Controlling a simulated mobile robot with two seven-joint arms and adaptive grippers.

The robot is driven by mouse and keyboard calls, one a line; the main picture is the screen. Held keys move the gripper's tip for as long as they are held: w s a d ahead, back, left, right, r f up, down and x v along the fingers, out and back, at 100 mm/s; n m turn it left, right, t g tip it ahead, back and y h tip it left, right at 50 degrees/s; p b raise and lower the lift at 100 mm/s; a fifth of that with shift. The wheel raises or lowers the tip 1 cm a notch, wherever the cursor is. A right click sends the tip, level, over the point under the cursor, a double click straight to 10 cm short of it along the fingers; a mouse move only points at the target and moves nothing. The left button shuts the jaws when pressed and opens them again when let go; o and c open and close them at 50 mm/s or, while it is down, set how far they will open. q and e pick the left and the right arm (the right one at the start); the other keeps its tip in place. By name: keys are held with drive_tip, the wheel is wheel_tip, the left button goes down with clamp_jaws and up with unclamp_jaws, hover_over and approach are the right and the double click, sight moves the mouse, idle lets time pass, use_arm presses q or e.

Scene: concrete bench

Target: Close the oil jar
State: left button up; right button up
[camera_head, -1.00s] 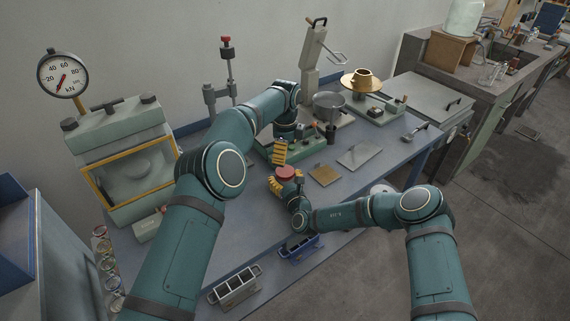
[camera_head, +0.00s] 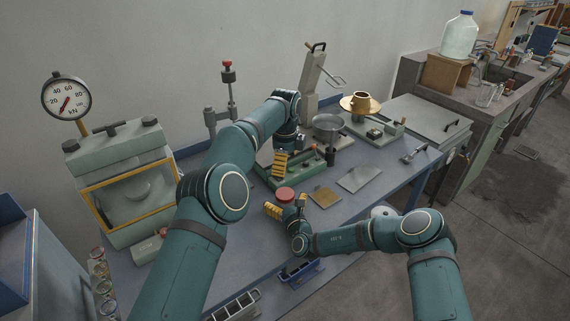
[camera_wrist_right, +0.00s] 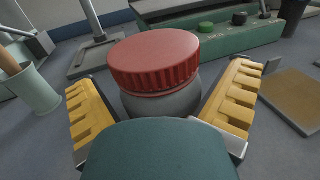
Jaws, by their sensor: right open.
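The oil jar shows in the right wrist view as a grey body (camera_wrist_right: 165,103) with a ribbed red lid (camera_wrist_right: 155,60) on top. The lid also shows in the head view (camera_head: 285,193), near the middle of the bench. My right gripper (camera_head: 286,204) is open, with one yellow finger on each side of the jar and visible space beside the lid. My own wrist part hides the jar's lower front. My left gripper (camera_head: 281,163) hangs farther back, near the green apparatus; its finger gap is not clear.
A green apparatus (camera_head: 312,168) stands behind the jar. A tan plate (camera_head: 325,197) and a grey plate (camera_head: 359,179) lie to its right. A blue mould (camera_head: 300,272) and a grey mould (camera_head: 236,306) sit toward the front.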

drive_tip(key=shift+s, duration=0.1)
drive_tip(key=v, duration=1.1)
drive_tip(key=shift+s+d, duration=0.15)
drive_tip(key=shift+s, duration=0.2)
